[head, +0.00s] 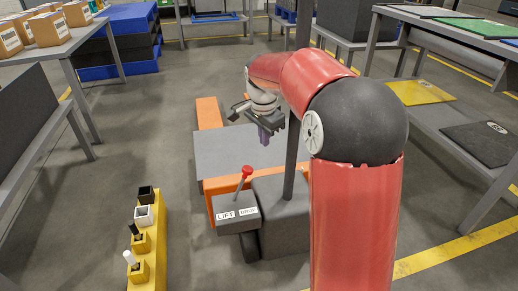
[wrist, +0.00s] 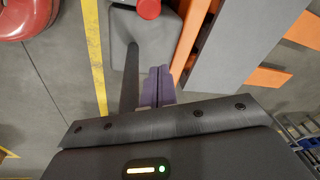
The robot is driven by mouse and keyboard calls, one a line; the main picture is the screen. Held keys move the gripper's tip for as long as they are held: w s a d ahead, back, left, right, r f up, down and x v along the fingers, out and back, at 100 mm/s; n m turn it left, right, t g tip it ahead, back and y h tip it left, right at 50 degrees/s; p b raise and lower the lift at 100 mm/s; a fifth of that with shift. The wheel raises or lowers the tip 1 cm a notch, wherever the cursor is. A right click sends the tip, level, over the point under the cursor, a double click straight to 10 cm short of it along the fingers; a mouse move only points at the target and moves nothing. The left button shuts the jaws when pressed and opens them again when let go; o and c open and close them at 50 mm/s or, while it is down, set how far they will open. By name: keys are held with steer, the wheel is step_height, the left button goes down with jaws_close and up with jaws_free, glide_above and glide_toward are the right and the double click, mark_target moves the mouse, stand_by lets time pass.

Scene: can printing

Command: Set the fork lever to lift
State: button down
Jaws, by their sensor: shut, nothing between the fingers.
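The fork lever (head: 242,182) is a thin rod with a red knob (head: 246,170), standing on a dark grey box (head: 237,222). White labels on the box read LIFT (head: 226,215) on the left and DROP (head: 248,211) on the right. The rod leans to the right in the head view, toward the DROP side. My gripper (head: 265,140) is above and a little right of the knob, apart from it. In the wrist view its purple fingers (wrist: 158,88) are together and empty. The red knob (wrist: 149,9) shows at the top edge there; the rod is hidden.
The lever box belongs to a grey and orange cart (head: 235,150) with a dark upright pole (head: 292,155).

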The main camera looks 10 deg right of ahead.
step_height(320, 180, down, 8)
steer(key=a+b, duration=0.2)
steer(key=shift+s+a, duration=0.25)
steer(key=shift+a, duration=0.15)
steer(key=shift+a, duration=0.1)
steer(key=shift+a+r+h, duration=0.2)
steer(key=shift+a+h, duration=0.25)
steer(key=shift+a, duration=0.25)
steer(key=shift+a+r+h, duration=0.2)
steer(key=shift+a+h, duration=0.25)
steer(key=shift+a, duration=0.2)
steer(key=a+h+b, duration=0.1)
steer(key=a+h, duration=0.6)
steer(key=a, duration=0.3)
steer(key=shift+n, duration=0.4)
steer(key=shift+a+f, duration=0.15)
steer(key=shift+f, duration=0.05)
